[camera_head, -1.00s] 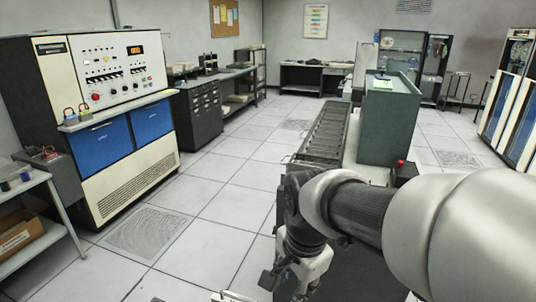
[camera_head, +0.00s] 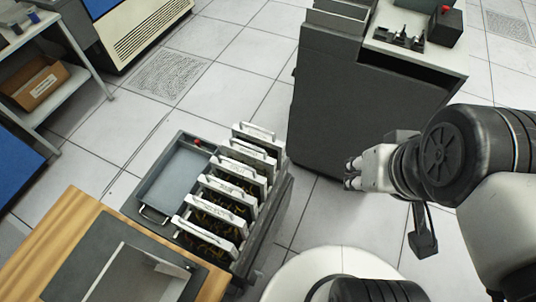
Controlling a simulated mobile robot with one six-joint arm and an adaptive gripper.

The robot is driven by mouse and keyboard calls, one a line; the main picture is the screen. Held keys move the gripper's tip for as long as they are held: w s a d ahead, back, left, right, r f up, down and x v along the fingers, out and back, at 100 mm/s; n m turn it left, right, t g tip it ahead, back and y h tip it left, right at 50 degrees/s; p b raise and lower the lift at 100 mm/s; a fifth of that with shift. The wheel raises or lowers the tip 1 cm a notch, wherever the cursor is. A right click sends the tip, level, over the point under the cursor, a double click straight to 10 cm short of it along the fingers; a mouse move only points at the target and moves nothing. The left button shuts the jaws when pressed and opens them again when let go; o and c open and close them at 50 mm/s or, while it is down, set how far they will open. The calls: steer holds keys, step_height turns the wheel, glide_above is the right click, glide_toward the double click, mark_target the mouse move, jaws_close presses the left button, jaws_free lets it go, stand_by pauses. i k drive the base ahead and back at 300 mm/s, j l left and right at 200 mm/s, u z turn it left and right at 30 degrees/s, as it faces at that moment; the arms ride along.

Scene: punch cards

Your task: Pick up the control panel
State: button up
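Several framed panels with white top edges and handles stand upright in a row in a dark rack; they look like control panels, one being the middle panel (camera_head: 229,188). I cannot tell which single one the task names. Their lower parts are hidden by the rack and one another. My gripper (camera_head: 351,173) is at the right, pointing left, in front of the dark machine's side. It is apart from the panels, to their right, with nothing visible in it. Its fingertips are too small to tell whether it is open or shut.
A grey tray (camera_head: 178,182) lies left of the panels. A wooden table (camera_head: 52,228) with a grey angled stand (camera_head: 138,277) is at lower left. A dark machine (camera_head: 335,105) stands behind. A shelf with a cardboard box (camera_head: 38,84) is at upper left. Tiled floor between is clear.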

mark_target(213, 217)
steer(key=l+u, duration=0.25)
steer(key=u, duration=0.15)
steer(key=k+l+u, duration=0.15)
steer(key=u, duration=0.25)
steer(key=k+l+u, duration=0.1)
steer(key=l+u, duration=0.15)
steer(key=u, duration=0.15)
steer(key=k+l+u, duration=0.15)
steer(key=u, duration=0.25)
steer(key=k+l+u, duration=0.1)
steer(key=k+l, duration=0.35)
steer(key=k, duration=0.3)
steer(key=k+l+u, duration=0.15)
steer(key=k, duration=0.2)
